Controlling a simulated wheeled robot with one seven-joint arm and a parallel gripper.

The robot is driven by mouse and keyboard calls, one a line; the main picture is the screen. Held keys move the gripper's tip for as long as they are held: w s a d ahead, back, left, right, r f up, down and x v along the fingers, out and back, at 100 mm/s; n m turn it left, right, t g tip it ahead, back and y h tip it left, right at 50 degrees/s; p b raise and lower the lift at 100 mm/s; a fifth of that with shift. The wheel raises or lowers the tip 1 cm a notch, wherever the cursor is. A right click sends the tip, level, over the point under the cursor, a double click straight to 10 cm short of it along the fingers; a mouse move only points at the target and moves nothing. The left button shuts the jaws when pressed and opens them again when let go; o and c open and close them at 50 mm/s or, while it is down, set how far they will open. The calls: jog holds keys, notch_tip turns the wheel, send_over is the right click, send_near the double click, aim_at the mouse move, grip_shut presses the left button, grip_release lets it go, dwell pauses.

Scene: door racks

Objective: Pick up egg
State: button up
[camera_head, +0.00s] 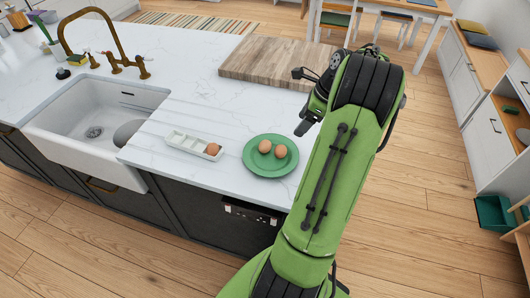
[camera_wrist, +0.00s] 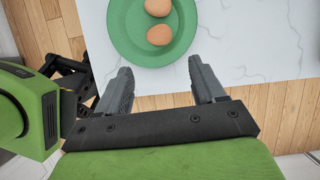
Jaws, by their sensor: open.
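Two brown eggs, one on the left (camera_head: 265,146) and one on the right (camera_head: 280,151), lie close together on a green plate (camera_head: 254,166) on the white counter. A third egg (camera_head: 213,149) sits in the right end of a white egg tray (camera_head: 184,143), left of the plate. In the wrist view two eggs show on the plate (camera_wrist: 121,40), a nearer one (camera_wrist: 160,35) and a farther one (camera_wrist: 158,7) cut by the top edge. My gripper (camera_wrist: 162,74) is open and empty, its fingers pointing toward the plate and short of the eggs. In the head view my arm hides part of it.
A wooden board (camera_head: 275,62) lies behind the plate. A white sink (camera_head: 90,118) with a brass faucet (camera_head: 92,30) is at left. The counter (camera_head: 190,95) between sink and board is clear. The wooden floor (camera_head: 430,170) is open at right.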

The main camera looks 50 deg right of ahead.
aim_at(283, 149)
jog(key=b+x, duration=0.3)
jog(key=x, duration=1.2)
jog(key=shift+s+f, duration=0.15)
jog(key=c, duration=0.5)
